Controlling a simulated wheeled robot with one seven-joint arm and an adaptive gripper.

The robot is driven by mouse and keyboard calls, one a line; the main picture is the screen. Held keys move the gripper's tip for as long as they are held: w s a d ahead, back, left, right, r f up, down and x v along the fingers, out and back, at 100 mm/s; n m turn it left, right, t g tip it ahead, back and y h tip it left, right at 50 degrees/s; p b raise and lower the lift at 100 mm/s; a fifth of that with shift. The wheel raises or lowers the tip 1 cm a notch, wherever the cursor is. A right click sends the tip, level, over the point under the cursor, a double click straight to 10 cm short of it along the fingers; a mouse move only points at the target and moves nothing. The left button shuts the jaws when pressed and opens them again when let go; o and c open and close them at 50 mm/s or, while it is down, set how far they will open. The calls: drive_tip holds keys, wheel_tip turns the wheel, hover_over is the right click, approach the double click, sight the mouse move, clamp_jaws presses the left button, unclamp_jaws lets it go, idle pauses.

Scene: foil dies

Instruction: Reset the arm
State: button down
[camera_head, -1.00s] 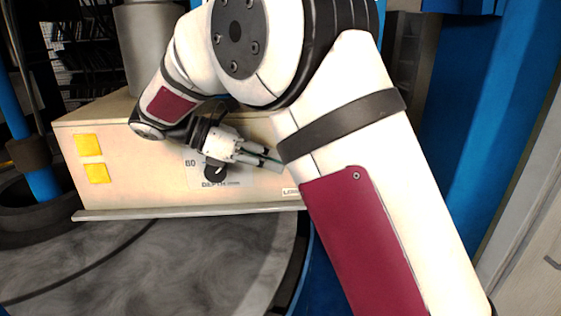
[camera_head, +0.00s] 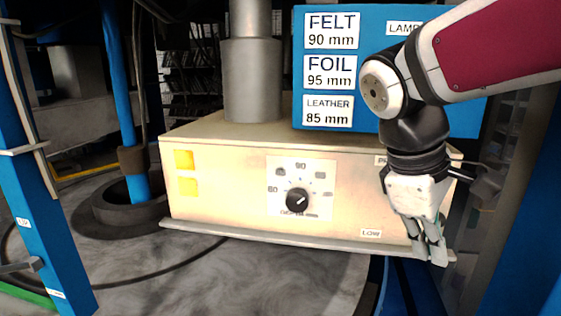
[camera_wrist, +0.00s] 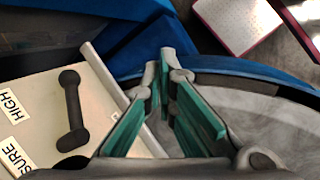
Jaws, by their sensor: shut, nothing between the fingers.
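My gripper (camera_head: 430,256) hangs pointing down in front of the right end of a beige control box (camera_head: 220,150). Its fingers are shut with nothing between them; in the wrist view the green-padded fingers (camera_wrist: 168,62) meet at their tips. My arm comes in from the upper right and hides part of the box's right side. In the wrist view a dark bar handle (camera_wrist: 72,105) shows on the box face beside a "HIGH" label, left of and apart from the fingers. A black depth knob (camera_head: 298,200) sits on a white dial plate.
A blue sign (camera_head: 390,70) lists felt 90 mm, foil 95 mm and leather 85 mm. A ledge (camera_head: 300,240) runs under the box.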

drive_tip(key=s+a+f+m+t+y, duration=0.2)
drive_tip(key=s+m+t+y, duration=0.2)
drive_tip(key=s+m, duration=0.3)
drive_tip(key=shift+s+f+m+t, duration=0.2)
drive_tip(key=shift+m+t, duration=0.1)
drive_tip(key=shift+m, duration=0.1)
drive_tip(key=c, duration=2.2)
unclamp_jaws()
drive_tip(key=shift+s, duration=0.1)
drive_tip(key=o, duration=0.4)
drive_tip(key=shift+r, duration=0.2)
drive_tip(key=shift+o, duration=1.2)
drive_tip(key=w+d+r+n+h+b, duration=0.1)
drive_tip(key=w+d+r+n+h, duration=0.1)
drive_tip(key=w+r+n, duration=0.9)
drive_tip(key=w+d+r, duration=0.1)
drive_tip(key=w, duration=0.3)
drive_tip(key=shift+w+d+h+b, duration=0.3)
drive_tip(key=shift+b, duration=0.05)
drive_tip(key=shift+n, duration=0.3)
drive_tip(key=x, duration=1.3)
drive_tip(key=shift+w+d+f, duration=0.15)
drive_tip(key=shift+f, duration=0.2)
clamp_jaws()
